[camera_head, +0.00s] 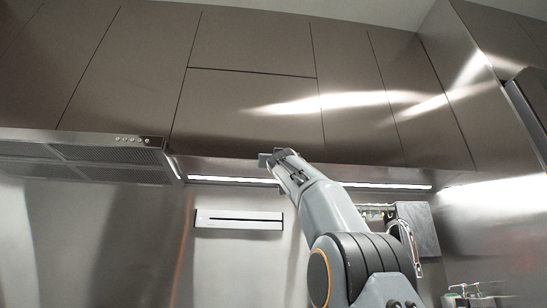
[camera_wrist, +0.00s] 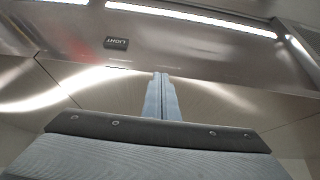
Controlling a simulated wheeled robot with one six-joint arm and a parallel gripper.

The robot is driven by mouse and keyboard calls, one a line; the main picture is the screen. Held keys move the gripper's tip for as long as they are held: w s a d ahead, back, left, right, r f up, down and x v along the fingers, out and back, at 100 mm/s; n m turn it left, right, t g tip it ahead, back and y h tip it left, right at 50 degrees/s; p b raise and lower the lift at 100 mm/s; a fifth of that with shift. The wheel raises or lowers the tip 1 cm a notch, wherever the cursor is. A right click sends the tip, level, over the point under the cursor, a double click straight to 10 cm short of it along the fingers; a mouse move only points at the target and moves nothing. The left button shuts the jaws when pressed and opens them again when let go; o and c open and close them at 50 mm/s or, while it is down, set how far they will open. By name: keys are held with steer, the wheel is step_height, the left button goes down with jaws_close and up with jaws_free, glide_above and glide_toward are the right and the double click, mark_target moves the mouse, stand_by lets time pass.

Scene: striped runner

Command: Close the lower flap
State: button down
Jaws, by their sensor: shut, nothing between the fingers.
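The lower flap (camera_head: 245,108) is a wide brown-grey metal cabinet front in the middle of the upper row in the head view. It sits below a smaller upper flap (camera_head: 255,45), with a thin dark seam between them. The lower flap looks flush or nearly flush with its neighbours; a small gap cannot be ruled out. My gripper (camera_head: 268,159) is at its bottom edge, right of the flap's middle; whether it touches cannot be told. In the wrist view, the two blue-grey fingers (camera_wrist: 161,92) are together, with nothing between them, in front of a shiny panel.
A range hood (camera_head: 90,155) juts out at lower left. Light strips (camera_head: 232,180) run under the cabinets. A white wall-mounted unit (camera_head: 238,219) is below, and a rail with hanging utensils (camera_head: 375,210) is right of my arm. A dark LIGHT label (camera_wrist: 116,43) shows in the wrist view.

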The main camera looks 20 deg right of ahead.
steer(key=shift+s+r, duration=0.3)
steer(key=shift+r, duration=0.25)
steer(key=shift+s+r, duration=0.3)
steer(key=shift+r, duration=0.2)
steer(key=s+a+f+b, duration=0.1)
steer(key=s+f+b, duration=0.4)
steer(key=f+b, duration=0.7)
steer(key=b, duration=0.2)
steer(key=shift+b, duration=0.3)
steer(key=shift+s+r, duration=0.1)
